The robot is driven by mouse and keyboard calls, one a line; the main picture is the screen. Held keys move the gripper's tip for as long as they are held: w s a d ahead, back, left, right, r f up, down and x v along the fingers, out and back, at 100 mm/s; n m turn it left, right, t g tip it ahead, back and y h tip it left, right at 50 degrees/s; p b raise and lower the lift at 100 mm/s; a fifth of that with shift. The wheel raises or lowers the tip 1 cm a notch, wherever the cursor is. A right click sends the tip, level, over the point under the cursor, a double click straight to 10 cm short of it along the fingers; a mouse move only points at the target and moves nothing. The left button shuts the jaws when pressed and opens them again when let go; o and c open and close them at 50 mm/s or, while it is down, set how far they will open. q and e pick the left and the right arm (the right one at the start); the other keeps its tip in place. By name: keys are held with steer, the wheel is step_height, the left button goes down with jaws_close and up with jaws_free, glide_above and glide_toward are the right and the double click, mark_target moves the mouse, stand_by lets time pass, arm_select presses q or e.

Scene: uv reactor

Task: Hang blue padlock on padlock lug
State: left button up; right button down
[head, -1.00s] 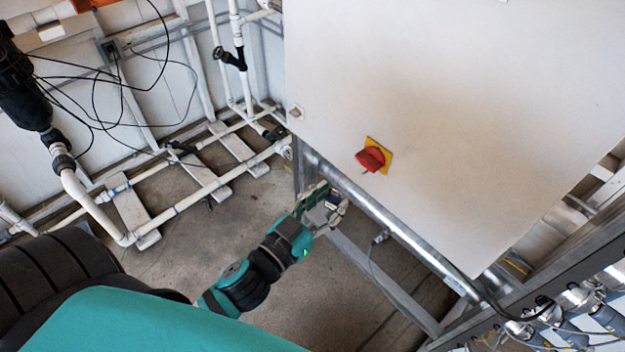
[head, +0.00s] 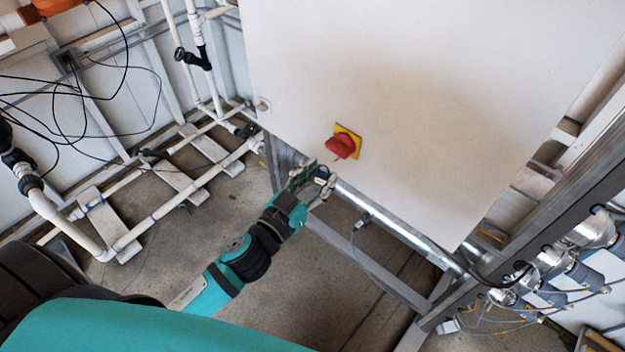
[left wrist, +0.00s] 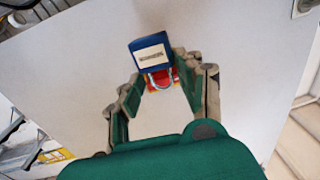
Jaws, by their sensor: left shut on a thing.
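My left gripper (head: 314,181) is shut on the blue padlock (head: 322,175), just below and left of the red rotary switch (head: 341,147) on its yellow plate. In the left wrist view the blue padlock (left wrist: 150,52) shows a pale label, and its silver shackle points down the picture. The left gripper (left wrist: 158,72) has a finger on each side of it. The red switch (left wrist: 162,78) shows behind the shackle and is partly hidden by it. I cannot make out a separate padlock lug, or whether the shackle touches the switch. My right gripper is not in view.
The large white cabinet (head: 420,110) fills the space in front of the gripper. A metal conduit (head: 375,218) runs below its lower edge. White pipes (head: 190,190) stand at the left, and metal fittings (head: 560,262) at the lower right.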

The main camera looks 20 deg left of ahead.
arm_select(q)
steer(key=shift+d+f+x, duration=0.1)
steer(key=shift+f+x, duration=0.05)
steer(key=shift+x, duration=0.75)
steer(key=shift+d+f+x, duration=0.1)
steer(key=shift+f+x, duration=0.1)
steer(key=shift+x, duration=0.65)
steer(key=shift+f+x, duration=0.15)
steer(key=shift+x, duration=0.75)
steer(key=shift+s, duration=0.1)
steer(key=o, duration=1.3)
steer(key=v, duration=1.2)
